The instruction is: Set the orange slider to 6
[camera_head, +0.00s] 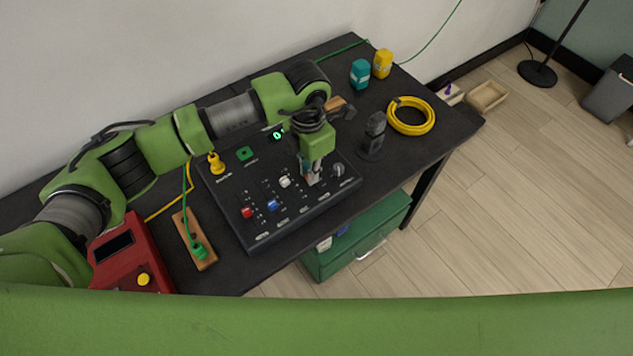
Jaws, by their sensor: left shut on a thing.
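A dark control panel (232,203) lies on the black table, with a row of sliders along it. A red slider cap (247,212), a blue one (272,204) and a white one (285,182) show. My left gripper (312,180) points down at the panel just right of the white cap. It is shut on a slider cap there, taken to be the orange one; the fingers hide its colour and setting. My right gripper is not in view.
A grey knob (338,169) is close right of my gripper. A dark upright device (374,136) and a yellow cable coil (410,116) stand farther right. A red box (130,257) and a wooden strip with a green plug (198,250) are at the left.

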